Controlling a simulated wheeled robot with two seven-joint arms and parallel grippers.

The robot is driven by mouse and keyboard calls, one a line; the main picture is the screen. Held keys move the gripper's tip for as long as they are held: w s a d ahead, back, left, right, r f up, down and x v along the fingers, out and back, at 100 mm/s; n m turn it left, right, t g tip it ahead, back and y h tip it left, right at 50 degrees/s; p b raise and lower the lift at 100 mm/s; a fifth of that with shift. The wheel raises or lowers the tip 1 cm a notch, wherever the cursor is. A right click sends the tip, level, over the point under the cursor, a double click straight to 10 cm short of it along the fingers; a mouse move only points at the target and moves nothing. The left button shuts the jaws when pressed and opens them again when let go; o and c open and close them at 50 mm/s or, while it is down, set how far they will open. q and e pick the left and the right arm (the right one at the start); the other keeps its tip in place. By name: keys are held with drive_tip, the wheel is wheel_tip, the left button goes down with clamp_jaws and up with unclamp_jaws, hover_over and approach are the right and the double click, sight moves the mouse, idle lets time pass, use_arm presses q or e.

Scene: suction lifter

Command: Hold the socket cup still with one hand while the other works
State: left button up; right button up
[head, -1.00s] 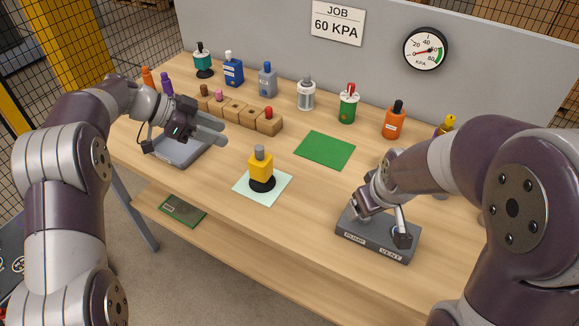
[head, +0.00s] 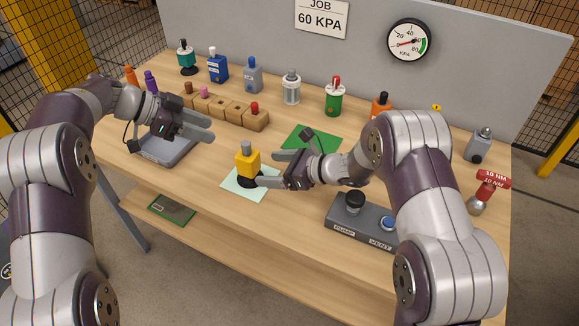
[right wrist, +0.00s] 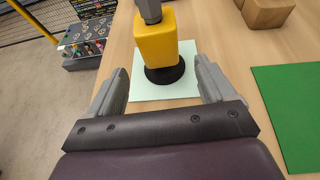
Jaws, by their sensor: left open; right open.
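The socket cup appears to be the yellow block (head: 247,164) with a grey top and black rubber foot, standing upright on a pale green mat (head: 236,189). It also shows in the right wrist view (right wrist: 157,42), its foot on the mat. My right gripper (head: 272,169) is open just right of it, fingers pointing at it. In the wrist view, the cup stands ahead between the two fingers, with gaps either side. My left gripper (head: 207,130) is open and empty to the left, above a grey tray (head: 168,158).
A control box (head: 335,232) with a black PUMP knob and a blue VENT button stands right of the mat. A green mat (head: 311,140) lies behind. A gauge (head: 409,41) hangs on the panel.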

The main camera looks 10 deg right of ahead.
sight(257, 168)
drive_tip(key=x, duration=0.8)
drive_tip(key=shift+w, duration=0.1)
drive_tip(key=c, duration=1.1)
